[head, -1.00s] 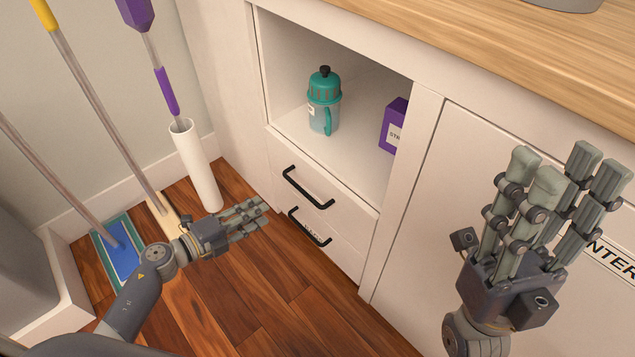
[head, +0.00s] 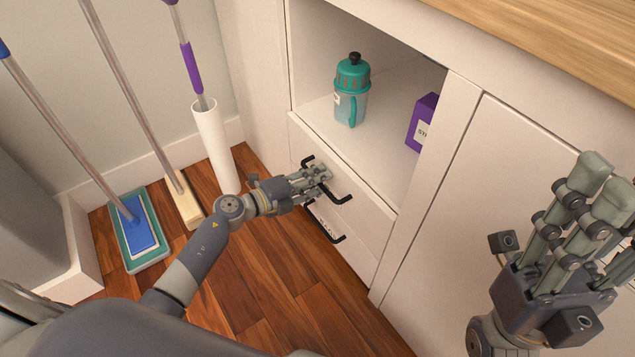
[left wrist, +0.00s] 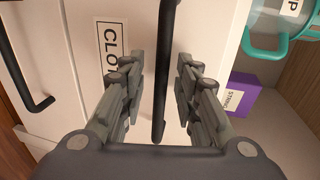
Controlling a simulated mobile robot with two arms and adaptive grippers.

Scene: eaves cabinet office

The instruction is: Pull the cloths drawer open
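The cloths drawer (left wrist: 88,62) is the upper drawer under the open shelf, white and shut. Its label, partly hidden by my fingers, reads "CLOT" in the left wrist view. Its black bar handle (head: 340,194) runs between the fingers of my left gripper (head: 320,173); it also shows in the left wrist view (left wrist: 163,70). The left fingers stand apart on either side of the handle, with gaps visible, so the gripper is open around it. My right gripper (head: 608,190) is raised at the right before the cabinet door, open and empty, partly cut off by the frame.
A lower drawer with a black handle (head: 322,224) lies below. A teal-topped bottle (head: 351,92) and a purple box (head: 422,122) stand on the shelf above. Mops and a white tube (head: 213,145) stand at the left. The wooden floor (head: 290,290) before the drawers is clear.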

